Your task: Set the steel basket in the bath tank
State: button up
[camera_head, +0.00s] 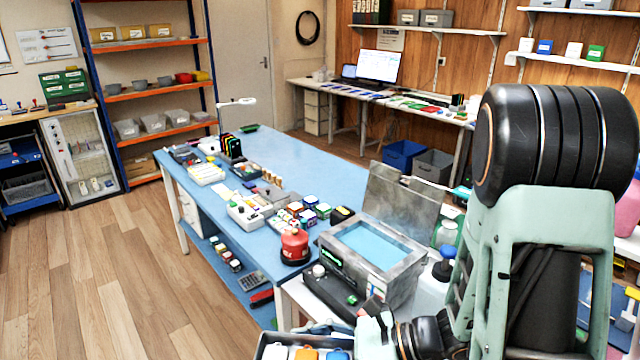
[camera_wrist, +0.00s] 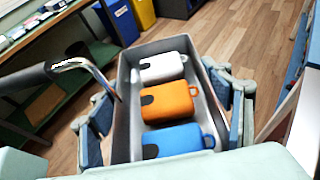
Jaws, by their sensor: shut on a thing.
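The steel basket (camera_wrist: 122,110) is a grey, open, oblong box. In the wrist view it holds a white item (camera_wrist: 162,68), an orange item (camera_wrist: 168,101) and a blue item (camera_wrist: 175,138) in a row. My gripper (camera_wrist: 165,120) is shut on it, with a finger along each side. In the head view the basket (camera_head: 268,345) is cut off at the bottom edge, in front of the tank, and my gripper (camera_head: 372,330) is partly hidden. The bath tank (camera_head: 398,285) is a grey metal box with blue liquid and its lid (camera_head: 402,200) raised at the back.
A red canister (camera_head: 295,245) stands left of the tank on the blue bench (camera_head: 275,150). Small boxes crowd the bench's near part.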

jog(key=w+d+r+m+t+h+p, duration=0.2)
jog(key=w+d+m+t+p, duration=0.3)
jog(key=w+d, duration=1.1)
jog(key=shift+w+d+r+m+t, duration=0.2)
jog(key=shift+r+m+t, duration=0.1)
jog(key=shift+r+t, duration=0.4)
jog(key=shift+a, duration=0.1)
